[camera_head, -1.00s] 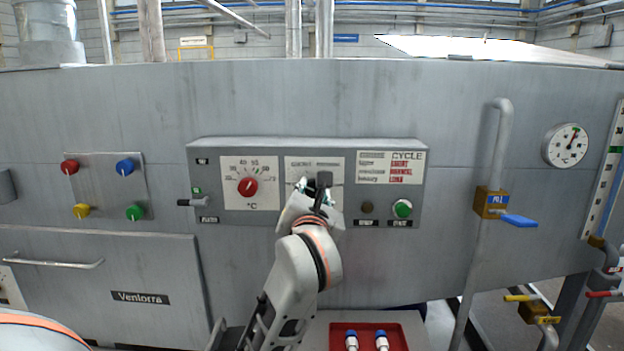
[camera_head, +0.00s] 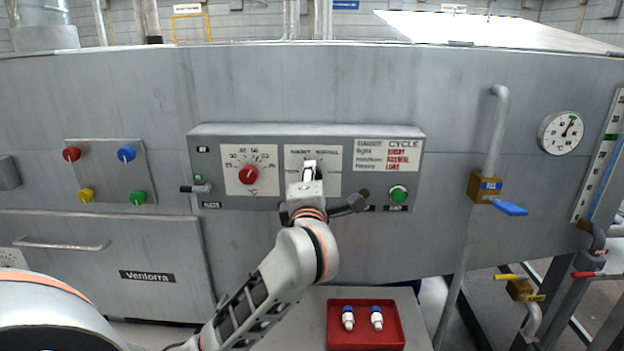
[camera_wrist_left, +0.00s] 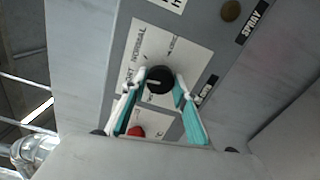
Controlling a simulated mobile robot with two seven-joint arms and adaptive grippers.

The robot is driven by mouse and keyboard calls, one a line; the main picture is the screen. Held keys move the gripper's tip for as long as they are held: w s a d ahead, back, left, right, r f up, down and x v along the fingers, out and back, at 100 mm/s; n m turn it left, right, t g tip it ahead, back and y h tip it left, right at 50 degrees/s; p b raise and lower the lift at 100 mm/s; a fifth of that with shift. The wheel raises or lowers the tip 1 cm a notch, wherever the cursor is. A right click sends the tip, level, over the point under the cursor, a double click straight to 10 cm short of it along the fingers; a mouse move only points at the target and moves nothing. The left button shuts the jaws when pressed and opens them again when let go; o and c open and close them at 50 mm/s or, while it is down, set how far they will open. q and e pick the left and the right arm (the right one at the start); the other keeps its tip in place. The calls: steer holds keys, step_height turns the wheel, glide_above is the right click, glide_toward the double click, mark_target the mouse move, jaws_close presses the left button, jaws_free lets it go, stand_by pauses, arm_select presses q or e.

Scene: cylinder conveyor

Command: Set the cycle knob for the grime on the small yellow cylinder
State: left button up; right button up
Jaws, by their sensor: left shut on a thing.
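The black cycle knob (camera_wrist_left: 160,80) sits on a white plate with SHORT, NORMAL and LONG lettering in the left wrist view. A pale line on it points left in that view, roughly toward the SHORT side; the exact setting is hard to tell. My left gripper (camera_wrist_left: 159,92) has its teal-padded fingers on both sides of the knob and is shut on it. In the head view the gripper (camera_head: 309,174) covers the knob. A grime and cycle chart (camera_head: 388,157) pairs light, medium and heavy with short, normal and long. I see no small yellow cylinder. My right gripper is out of view.
A red temperature dial (camera_head: 249,175) is left of the knob, and a green button (camera_head: 398,194) is to its right. A small lever (camera_head: 196,189) sticks out at the panel's left. A red tray (camera_head: 366,343) with two blue-capped white bottles stands below. A pipe with a blue-handled valve (camera_head: 510,208) is at right.

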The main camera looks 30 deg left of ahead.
arm_select(q)
steer(key=shift+m, duration=3.8)
steer(key=o, duration=1.1)
steer(key=v, duration=0.7)
steer(key=shift+s, duration=0.25)
